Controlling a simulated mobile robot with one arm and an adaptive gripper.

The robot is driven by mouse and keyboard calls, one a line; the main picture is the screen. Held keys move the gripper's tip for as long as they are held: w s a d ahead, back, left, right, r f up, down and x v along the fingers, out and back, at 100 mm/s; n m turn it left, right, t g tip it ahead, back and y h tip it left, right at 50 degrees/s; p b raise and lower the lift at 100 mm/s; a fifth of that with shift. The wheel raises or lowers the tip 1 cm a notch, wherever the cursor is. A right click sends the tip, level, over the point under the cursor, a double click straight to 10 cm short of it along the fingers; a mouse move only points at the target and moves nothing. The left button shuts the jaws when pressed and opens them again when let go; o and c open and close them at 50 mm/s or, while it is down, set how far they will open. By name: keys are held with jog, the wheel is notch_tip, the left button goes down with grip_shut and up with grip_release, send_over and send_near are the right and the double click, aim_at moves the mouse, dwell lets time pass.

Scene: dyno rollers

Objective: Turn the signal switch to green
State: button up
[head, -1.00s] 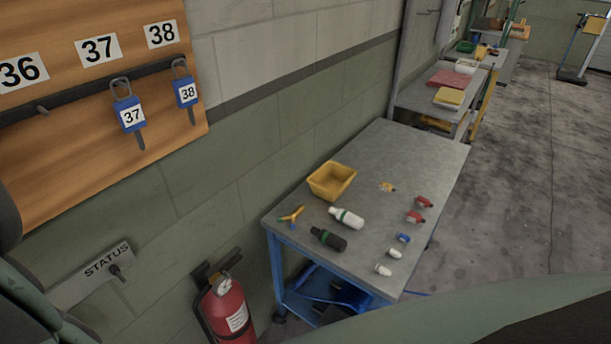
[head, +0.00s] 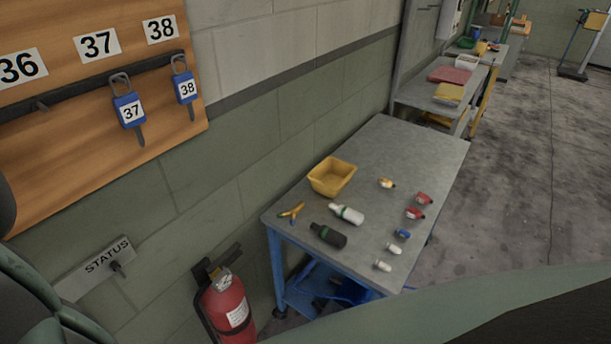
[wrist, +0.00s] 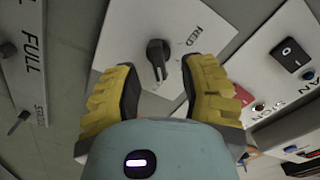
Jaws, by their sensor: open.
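In the wrist view, a black rotary knob (wrist: 157,58) sits on a pale plate (wrist: 130,25) that is seen tilted. I cannot identify the signal switch for certain, and no green mark shows near this knob. My gripper is not visible in the head view.
In the wrist view, a "FULL" plate (wrist: 28,55) with a small lever is at left, and a plate with a black rocker switch (wrist: 289,54) at right. The head view shows a STATUS plate (head: 85,275), a fire extinguisher (head: 228,309) and a cluttered metal table (head: 400,150).

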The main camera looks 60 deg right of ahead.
jog(key=s, duration=0.9)
jog(key=shift+s+a, duration=0.2)
jog(key=shift+s, duration=0.1)
jog(key=shift+f, duration=0.1)
